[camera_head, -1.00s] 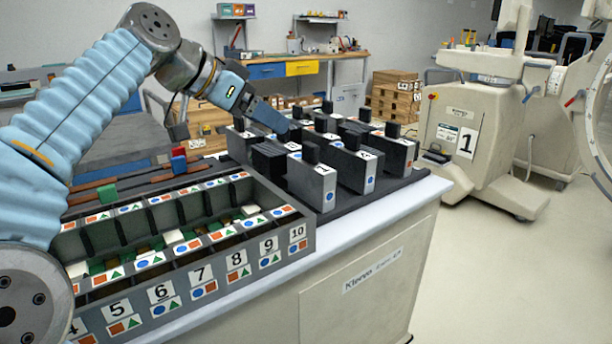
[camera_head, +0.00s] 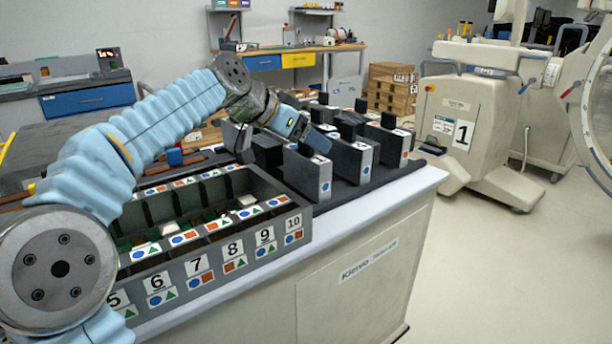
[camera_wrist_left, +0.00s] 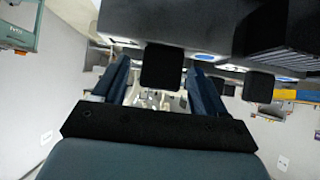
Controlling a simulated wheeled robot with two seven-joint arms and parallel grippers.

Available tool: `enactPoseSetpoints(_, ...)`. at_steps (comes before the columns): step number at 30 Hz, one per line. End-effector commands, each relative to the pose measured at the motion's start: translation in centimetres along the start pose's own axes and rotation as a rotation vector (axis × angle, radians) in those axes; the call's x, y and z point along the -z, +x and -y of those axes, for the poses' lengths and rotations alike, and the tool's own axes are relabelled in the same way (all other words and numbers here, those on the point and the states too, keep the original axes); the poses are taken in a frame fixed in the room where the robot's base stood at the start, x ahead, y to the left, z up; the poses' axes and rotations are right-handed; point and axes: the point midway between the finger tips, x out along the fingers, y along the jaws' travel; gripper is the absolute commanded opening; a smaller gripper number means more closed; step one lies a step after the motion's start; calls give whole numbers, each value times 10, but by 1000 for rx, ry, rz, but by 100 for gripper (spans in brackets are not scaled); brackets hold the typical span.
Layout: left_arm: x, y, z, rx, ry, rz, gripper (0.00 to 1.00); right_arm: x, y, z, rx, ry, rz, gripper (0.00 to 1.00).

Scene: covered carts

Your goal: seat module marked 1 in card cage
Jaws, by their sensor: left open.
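The modules are upright grey blocks with black top handles, standing on a dark rack on the cart; the nearest one (camera_head: 312,178) shows a blue dot, and its number is too small to read. My left gripper (camera_head: 318,141) is open, just above that nearest module. In the left wrist view the open fingers (camera_wrist_left: 160,78) stand either side of a black handle (camera_wrist_left: 162,66), with no clear contact. The card cage (camera_head: 249,243) is the dark open box left of the rack, with numbered slots; 6 to 10 read clearly. My left arm hides its left part. My right gripper is not in view.
Several other modules (camera_head: 349,160) stand close behind and right of the nearest one. The white cart top (camera_head: 350,215) has a narrow clear strip in front. A beige machine (camera_head: 455,125) marked 1 stands on the floor at the right. A workbench (camera_head: 300,55) is behind.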

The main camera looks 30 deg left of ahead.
Motion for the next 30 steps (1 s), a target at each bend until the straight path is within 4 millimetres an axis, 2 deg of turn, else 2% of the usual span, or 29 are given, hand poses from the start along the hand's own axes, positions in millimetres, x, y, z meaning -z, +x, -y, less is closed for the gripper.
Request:
enactPoseSetpoints(3, 0, 0, 0, 0, 0, 0, 72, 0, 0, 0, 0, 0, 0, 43)
enactPoseSetpoints(17, 0, 0, 0, 0, 0, 0, 2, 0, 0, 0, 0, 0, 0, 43)
enactPoseSetpoints(30, 2, -2, 0, 0, 1, -3, 0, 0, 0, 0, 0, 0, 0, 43)
